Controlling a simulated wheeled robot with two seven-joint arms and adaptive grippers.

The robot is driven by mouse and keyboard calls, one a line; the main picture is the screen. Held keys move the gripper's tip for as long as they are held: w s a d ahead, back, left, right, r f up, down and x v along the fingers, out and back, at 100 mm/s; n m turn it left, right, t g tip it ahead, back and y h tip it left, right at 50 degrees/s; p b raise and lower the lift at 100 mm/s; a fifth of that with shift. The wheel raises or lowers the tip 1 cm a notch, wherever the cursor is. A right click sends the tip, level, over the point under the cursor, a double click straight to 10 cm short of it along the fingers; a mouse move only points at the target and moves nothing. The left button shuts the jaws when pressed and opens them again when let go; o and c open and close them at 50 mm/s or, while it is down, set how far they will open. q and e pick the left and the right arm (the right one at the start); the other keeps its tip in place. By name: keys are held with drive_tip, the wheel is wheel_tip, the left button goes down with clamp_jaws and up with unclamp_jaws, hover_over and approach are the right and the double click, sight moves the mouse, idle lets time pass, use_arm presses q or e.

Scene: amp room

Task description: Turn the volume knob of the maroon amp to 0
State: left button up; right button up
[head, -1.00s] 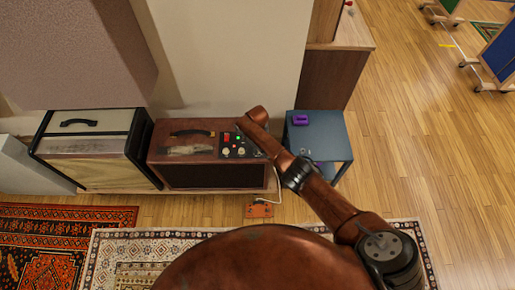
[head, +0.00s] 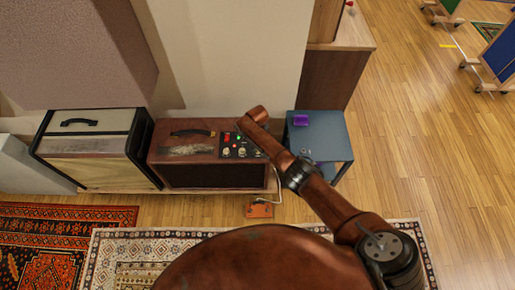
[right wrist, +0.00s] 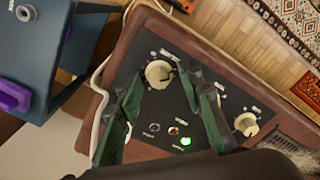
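The maroon amp (head: 163,147) stands against the wall in the head view, with a dark control panel at its top right. In the right wrist view the panel (right wrist: 197,68) fills the middle, with a cream knob (right wrist: 159,73) and a second cream knob (right wrist: 247,124) farther right. The labels are too small to tell which is volume. My right gripper (right wrist: 171,84) is open over the panel, its dark green fingers on either side of the first knob, apparently apart from it. In the head view my arm largely hides this gripper. My left gripper is out of view.
A green light (right wrist: 186,141) and small switches sit on the panel near the fingers. A blue table (head: 331,139) with a purple object (head: 301,119) stands right of the amp. A cream amp (head: 95,130) stands left. An orange pedal (head: 260,210) lies in front.

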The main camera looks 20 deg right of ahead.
drive_tip(key=shift+r, duration=0.1)
wheel_tip(320, 180, up, 12)
idle(0.5)
idle(0.5)
